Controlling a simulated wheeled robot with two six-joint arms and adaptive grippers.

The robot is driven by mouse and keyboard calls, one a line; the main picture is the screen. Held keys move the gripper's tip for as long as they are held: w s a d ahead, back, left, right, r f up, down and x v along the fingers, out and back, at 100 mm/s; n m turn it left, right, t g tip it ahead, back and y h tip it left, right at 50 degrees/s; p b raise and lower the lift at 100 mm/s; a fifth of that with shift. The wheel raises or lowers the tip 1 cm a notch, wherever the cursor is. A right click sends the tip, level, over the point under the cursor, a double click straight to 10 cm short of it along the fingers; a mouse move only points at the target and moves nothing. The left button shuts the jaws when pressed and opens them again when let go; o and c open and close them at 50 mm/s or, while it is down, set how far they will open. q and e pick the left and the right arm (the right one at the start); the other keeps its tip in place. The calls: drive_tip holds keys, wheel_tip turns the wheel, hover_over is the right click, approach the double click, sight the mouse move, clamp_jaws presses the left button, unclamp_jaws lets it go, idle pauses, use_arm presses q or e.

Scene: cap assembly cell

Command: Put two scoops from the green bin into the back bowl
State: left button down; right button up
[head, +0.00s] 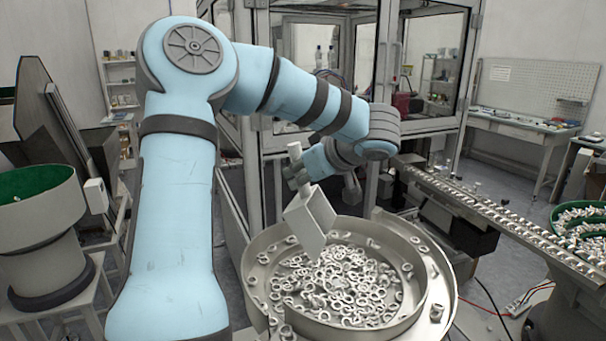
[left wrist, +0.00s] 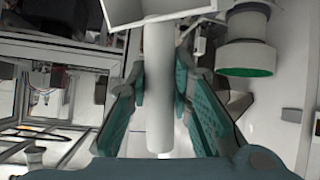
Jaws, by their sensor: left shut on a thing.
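My left gripper (head: 298,174) is shut on the handle of a grey-white scoop (head: 311,218). The box-shaped scoop hangs tilted over the left rear part of a steel bowl (head: 434,297) full of small ring-like parts. I cannot tell whether the scoop touches the parts or carries any. In the left wrist view, the fingers pinch the pale handle (left wrist: 159,92), and the scoop's box is cut off at the top. A green-lined bin (head: 38,183) stands at the far left; another green bin (head: 562,213) with pale parts is at the right edge. My right gripper is not visible.
A metal conveyor track (head: 495,223) runs from behind the steel bowl toward the right. A glass-walled enclosure (head: 310,45) stands behind the arm. A workbench (head: 522,125) is at the back right. Cables lie on the floor at right.

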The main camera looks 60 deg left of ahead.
sight(293, 200)
use_arm(q)
drive_tip(key=shift+r+h, duration=0.15)
drive_tip(key=shift+h, duration=0.15)
drive_tip(key=f+b, duration=0.1)
drive_tip(key=s+a+f+n+t+h+b, duration=0.1)
drive_tip(key=shift+s+h+b, duration=0.1)
drive_tip(key=shift+h+b, duration=0.2)
drive_tip(key=shift+b, duration=0.05)
wheel_tip(293, 200, down, 4)
drive_tip(key=shift+r+n+t+h+b, duration=0.15)
drive_tip(key=shift+n+t+h+b, duration=0.25)
drive_tip(key=shift+t+h+b, duration=0.65)
drive_tip(key=shift+a+n+t+h+p, duration=0.25)
drive_tip(key=shift+n+t+h+p, duration=0.1)
drive_tip(key=shift+t+h, duration=0.3)
drive_tip(key=f+t+h+b, duration=0.1)
drive_tip(key=b, duration=0.1)
drive_tip(key=s+a+n+t+h+b, duration=0.1)
drive_tip(key=b, duration=0.2)
drive_tip(key=f+h+b, duration=0.1)
drive_tip(key=b, duration=0.1)
drive_tip(key=shift+s+a+f+t+b, duration=0.25)
drive_tip(key=shift+s+f+t+b, duration=0.05)
drive_tip(key=shift+t+b, duration=0.1)
